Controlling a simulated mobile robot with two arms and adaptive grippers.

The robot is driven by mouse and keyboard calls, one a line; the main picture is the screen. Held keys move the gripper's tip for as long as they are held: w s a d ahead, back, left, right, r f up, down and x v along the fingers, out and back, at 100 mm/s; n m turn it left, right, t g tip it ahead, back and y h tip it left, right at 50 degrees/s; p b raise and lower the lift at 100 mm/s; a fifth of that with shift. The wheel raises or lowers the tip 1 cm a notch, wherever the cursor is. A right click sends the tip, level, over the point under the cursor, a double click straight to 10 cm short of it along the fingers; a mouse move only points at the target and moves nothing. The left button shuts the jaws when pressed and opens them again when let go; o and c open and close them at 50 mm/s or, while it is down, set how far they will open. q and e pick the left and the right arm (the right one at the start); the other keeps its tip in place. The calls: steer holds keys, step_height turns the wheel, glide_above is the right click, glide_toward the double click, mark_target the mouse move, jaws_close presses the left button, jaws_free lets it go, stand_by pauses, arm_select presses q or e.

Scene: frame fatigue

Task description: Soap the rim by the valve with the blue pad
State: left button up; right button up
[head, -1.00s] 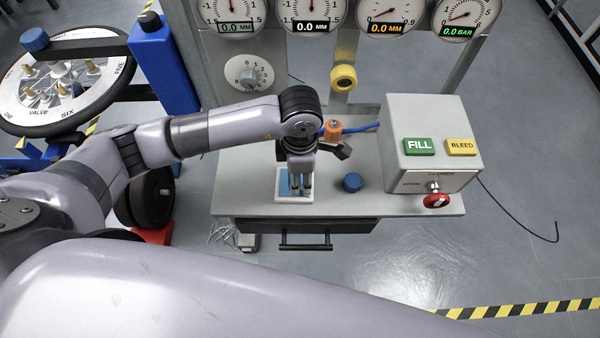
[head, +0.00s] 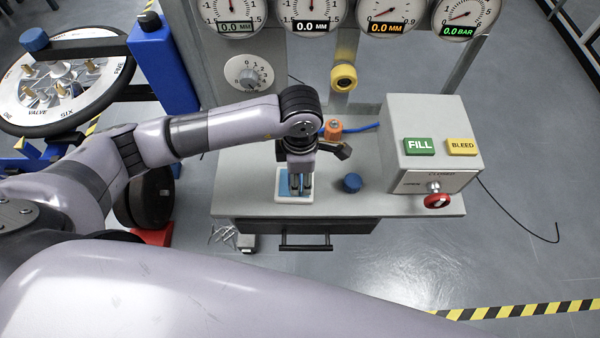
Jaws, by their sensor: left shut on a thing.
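The blue pad (head: 284,184) is at the white tray (head: 280,201) near the front edge of the bench, partly hidden by my left gripper. My left gripper (head: 299,190) points down over the tray, shut on the blue pad. The wheel (head: 60,128) lies at the far left, with a white face lettered VALVE on its near side. Its rim (head: 38,104) by that lettering is in plain view, well away from the gripper. My right gripper is out of view.
A grey box (head: 432,130) with FILL and BLEED buttons and a red knob stands on the bench's right. A blue cap (head: 352,183) lies right of the tray. An orange fitting (head: 333,130) is behind my gripper. A blue post (head: 162,65) stands between wheel and bench.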

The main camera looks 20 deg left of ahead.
arm_select(q)
steer(key=shift+s, duration=0.1)
steer(key=shift+r+p, duration=1.9)
steer(key=shift+r, duration=1.6)
steer(key=shift+a+r+m+b, duration=0.2)
steer(key=shift+a+m+b, duration=0.2)
steer(key=shift+m, duration=0.5)
steer(key=s+a+r+m+b, duration=0.1)
steer(key=a+r+m+b, duration=0.1)
steer(key=m, duration=0.8)
steer(key=s+a+r+m+b, duration=0.1)
steer(key=a+m, duration=0.4)
steer(key=m, duration=0.5)
step_height(320, 180, up, 3)
steer(key=shift+s+a+f+b, duration=0.1)
steer(key=shift+s+a+b, duration=0.25)
steer(key=shift+b, duration=0.2)
